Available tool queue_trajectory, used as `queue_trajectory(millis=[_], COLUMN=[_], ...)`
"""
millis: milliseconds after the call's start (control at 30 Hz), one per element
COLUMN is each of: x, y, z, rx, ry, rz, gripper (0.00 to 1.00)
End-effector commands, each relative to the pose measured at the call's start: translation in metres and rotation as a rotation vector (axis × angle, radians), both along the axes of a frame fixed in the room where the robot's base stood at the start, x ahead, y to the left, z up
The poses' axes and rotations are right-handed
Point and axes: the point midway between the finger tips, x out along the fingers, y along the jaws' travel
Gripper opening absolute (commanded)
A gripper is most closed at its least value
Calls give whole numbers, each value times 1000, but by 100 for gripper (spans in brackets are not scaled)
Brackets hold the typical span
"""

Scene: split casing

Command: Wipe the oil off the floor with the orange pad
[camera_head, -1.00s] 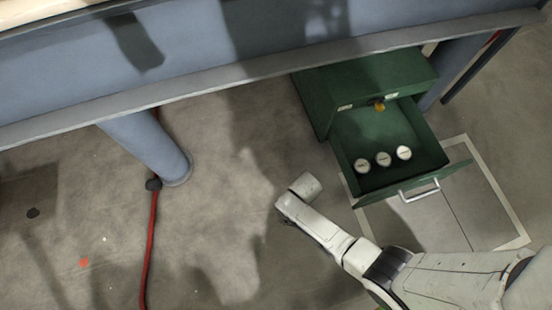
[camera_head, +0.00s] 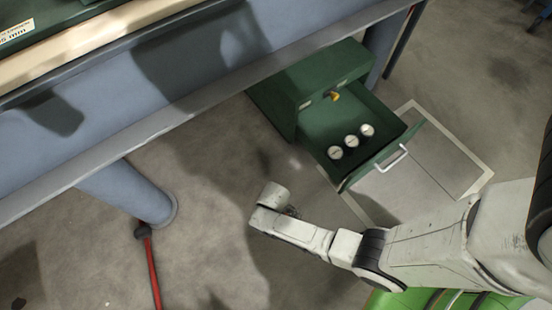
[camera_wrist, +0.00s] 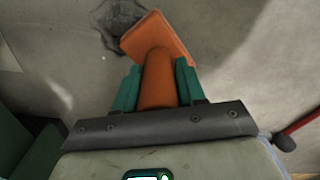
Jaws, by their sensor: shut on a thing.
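The orange pad (camera_wrist: 157,35) shows in the wrist view, with its thick round orange handle clamped between the teal fingers of my gripper (camera_wrist: 157,82). A dark, ragged-edged patch, which looks like the oil (camera_wrist: 112,22), lies on the grey floor at the top, just left of the pad. The pad's left edge borders or overlaps the patch. I cannot tell whether the pad touches the floor. In the head view my wrist hides the fingers and most or all of the pad, low over the floor left of the open drawer.
A green cabinet (camera_head: 308,88) has its drawer (camera_head: 385,128) pulled out, with three round white-topped items inside. A blue-grey bench (camera_head: 190,70) runs along the top, on a thick leg (camera_head: 128,190). Floor between leg and drawer is mostly clear.

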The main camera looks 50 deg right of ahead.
Motion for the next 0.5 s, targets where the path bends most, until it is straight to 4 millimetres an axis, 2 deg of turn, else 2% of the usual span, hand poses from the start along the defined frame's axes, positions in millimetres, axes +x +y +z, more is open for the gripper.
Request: queue_trajectory(millis=[33, 500], x=[0, 4], y=[0, -3], z=[8, 50], rx=[0, 0], ry=[2, 2], rz=[0, 0], gripper=[0, 0])
